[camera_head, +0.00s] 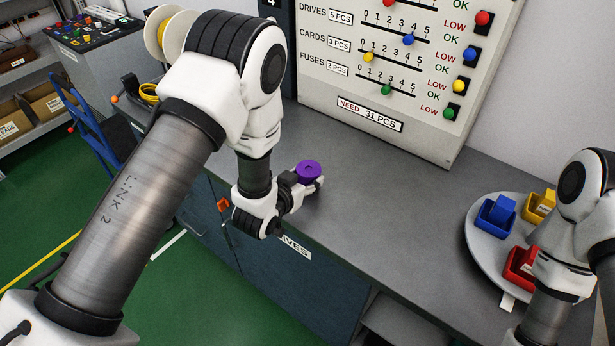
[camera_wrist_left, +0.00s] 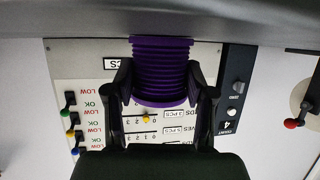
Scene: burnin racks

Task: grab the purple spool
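The purple spool (camera_head: 308,171) stands upright at the left part of the grey counter, near its front edge. My left gripper (camera_head: 310,184) is at the spool, with its fingers around it. In the left wrist view the ribbed purple spool (camera_wrist_left: 161,68) sits between the two dark fingers of my left gripper (camera_wrist_left: 162,85), which press against its sides. That picture is upside down, and the spool's base meets the grey counter there. My right arm shows at the right edge of the head view, but its gripper is not visible.
A white board (camera_head: 330,85) with sliders and coloured knobs stands behind the counter (camera_head: 400,225). A round grey tray (camera_head: 480,240) with blue, yellow and red bins is at the right. The counter's middle is clear. A blue hand truck (camera_head: 75,120) stands at the left.

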